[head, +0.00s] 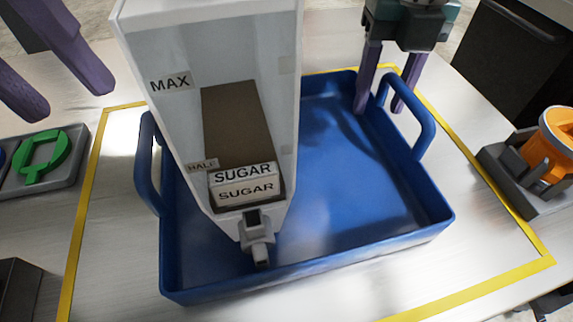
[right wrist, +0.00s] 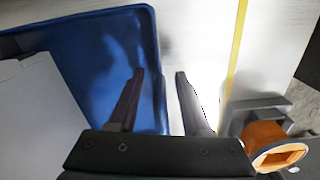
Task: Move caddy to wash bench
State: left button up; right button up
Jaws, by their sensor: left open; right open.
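The caddy is a blue tray (head: 330,262) with a raised loop handle on its left side and one on its right side (head: 425,125). A white dispenser labelled SUGAR (head: 235,120) stands in its left part. In the right wrist view the tray wall (right wrist: 152,40) runs between my fingers. My right gripper (head: 380,108) is open at the right handle, one finger over the tray's inside and one outside; it also shows in the right wrist view (right wrist: 160,73). Contact cannot be told. My left gripper (head: 68,104) is open and empty, left of the tray and apart from it.
Yellow tape (head: 80,230) outlines an area of the pale bench around the tray. A grey holder with a green ring (head: 42,157) lies at left. An orange item (head: 556,135) sits in a dark holder at right. A dark cabinet (head: 515,50) stands at back right.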

jog(key=shift+r, duration=0.4)
notch_tip(320, 180, up, 11)
jog(key=shift+r, duration=0.15)
pick_arm(q)
jog(key=shift+a+r, duration=0.15)
jog(key=shift+r, duration=0.65)
